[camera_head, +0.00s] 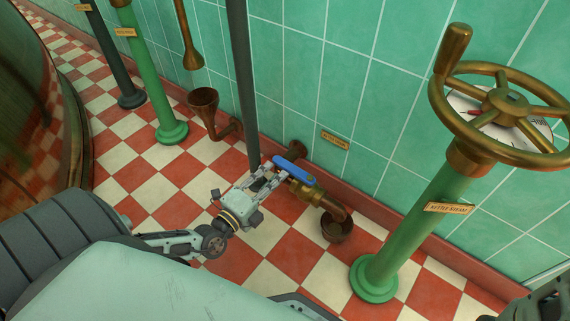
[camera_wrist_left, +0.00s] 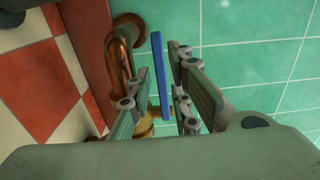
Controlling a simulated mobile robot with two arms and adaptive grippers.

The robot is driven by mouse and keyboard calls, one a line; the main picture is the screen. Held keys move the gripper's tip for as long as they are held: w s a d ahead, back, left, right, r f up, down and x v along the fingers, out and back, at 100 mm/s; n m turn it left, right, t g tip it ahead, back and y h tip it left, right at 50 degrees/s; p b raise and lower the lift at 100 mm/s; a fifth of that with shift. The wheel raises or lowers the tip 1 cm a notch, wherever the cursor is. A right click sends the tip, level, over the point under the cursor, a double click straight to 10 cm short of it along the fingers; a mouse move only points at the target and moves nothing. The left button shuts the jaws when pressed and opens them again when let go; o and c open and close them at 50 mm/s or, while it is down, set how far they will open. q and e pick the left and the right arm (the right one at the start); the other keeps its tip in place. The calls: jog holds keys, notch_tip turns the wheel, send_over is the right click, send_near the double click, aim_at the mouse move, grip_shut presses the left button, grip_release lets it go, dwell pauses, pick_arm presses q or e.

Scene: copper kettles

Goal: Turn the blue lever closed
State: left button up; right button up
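The blue lever (camera_head: 295,171) sits on a brass valve (camera_head: 308,191) low by the tiled wall, on a pipe that bends down to the floor. In the head view the lever slants from upper left to lower right, roughly along the pipe. My left gripper (camera_head: 264,180) is at the lever's near left end. In the left wrist view the lever (camera_wrist_left: 177,75) stands between the spread fingers (camera_wrist_left: 165,100), with a gap visible on the left. Contact cannot be told. Dark mechanical parts (camera_head: 545,300) at the bottom right may be my right arm; its fingers cannot be made out.
A green column with a brass handwheel (camera_head: 505,105) stands right of the valve. A dark pole (camera_head: 244,80) rises just behind my left gripper. A brass funnel (camera_head: 204,105) and a green post (camera_head: 150,75) stand further left.

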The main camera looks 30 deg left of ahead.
aim_at(282, 168)
pick_arm(q)
jog(key=w, duration=0.2)
jog(key=w+b, duration=0.1)
jog(key=w, duration=0.3)
jog(key=shift+d+b, duration=0.25)
jog(key=shift+b, duration=0.05)
jog(key=shift+c, duration=0.4)
grip_shut()
